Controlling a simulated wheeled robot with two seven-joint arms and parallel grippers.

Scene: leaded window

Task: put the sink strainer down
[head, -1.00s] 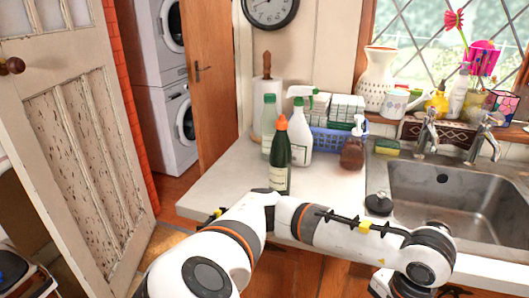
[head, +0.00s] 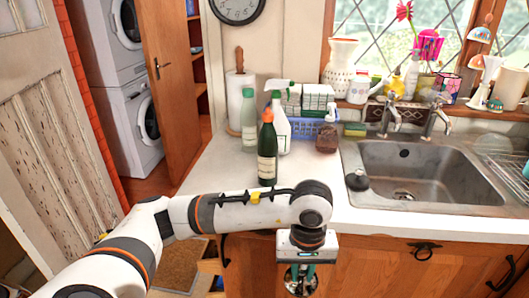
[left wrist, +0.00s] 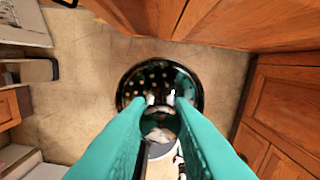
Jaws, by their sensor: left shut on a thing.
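My left gripper (head: 301,280) hangs in front of the counter's front edge, below the counter top. Its teal fingers are shut on the sink strainer (left wrist: 183,76), a shiny dark round piece with small holes. In the left wrist view the strainer lies between and beyond the fingertips (left wrist: 160,101), with the floor below it. In the head view the strainer is small and partly hidden by the fingers. My right gripper is not in view.
The counter top (head: 215,170) has bare room left of the green bottle (head: 267,155). Wooden cupboards (head: 380,262) stand below.

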